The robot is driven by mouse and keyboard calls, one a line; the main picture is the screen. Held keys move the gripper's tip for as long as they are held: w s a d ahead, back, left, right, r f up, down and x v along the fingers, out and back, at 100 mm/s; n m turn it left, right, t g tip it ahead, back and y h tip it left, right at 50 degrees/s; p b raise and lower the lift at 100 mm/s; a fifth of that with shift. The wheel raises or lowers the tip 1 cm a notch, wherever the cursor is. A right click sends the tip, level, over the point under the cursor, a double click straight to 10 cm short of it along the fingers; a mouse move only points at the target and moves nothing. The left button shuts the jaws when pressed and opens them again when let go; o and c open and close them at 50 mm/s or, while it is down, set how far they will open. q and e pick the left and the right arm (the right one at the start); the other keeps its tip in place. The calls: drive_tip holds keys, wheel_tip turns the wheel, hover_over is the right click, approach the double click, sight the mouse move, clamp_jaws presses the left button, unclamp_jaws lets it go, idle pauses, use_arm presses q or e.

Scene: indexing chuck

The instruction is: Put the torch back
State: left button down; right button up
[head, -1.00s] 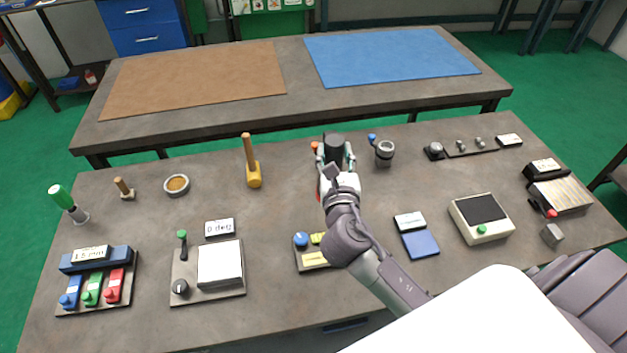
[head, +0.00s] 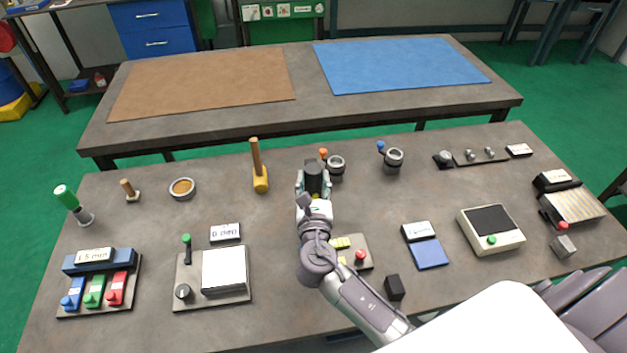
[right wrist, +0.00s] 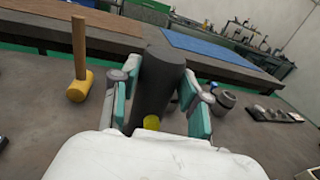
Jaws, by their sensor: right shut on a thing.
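The torch, a black cylinder (head: 314,176), is upright in my right gripper (head: 314,190), whose fingers are shut on its sides. In the right wrist view the torch (right wrist: 155,85) stands between the teal finger pads of the gripper (right wrist: 158,105), with a yellow spot low on it. A ring holder with an orange knob (head: 336,167) is just right of and behind the torch, apparently empty. A similar ring holder with a blue knob (head: 393,158) stands farther right, and also shows in the right wrist view (right wrist: 224,102). My left gripper is out of view.
A yellow mallet (head: 260,180) stands left of the torch, handle up. A panel with a red button (head: 360,257) lies partly behind my right arm. A dark block (head: 394,288) is right of the arm. The back table (head: 300,122) has free mats.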

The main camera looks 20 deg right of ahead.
drive_tip(key=shift+f, duration=0.1)
drive_tip(key=o, duration=1)
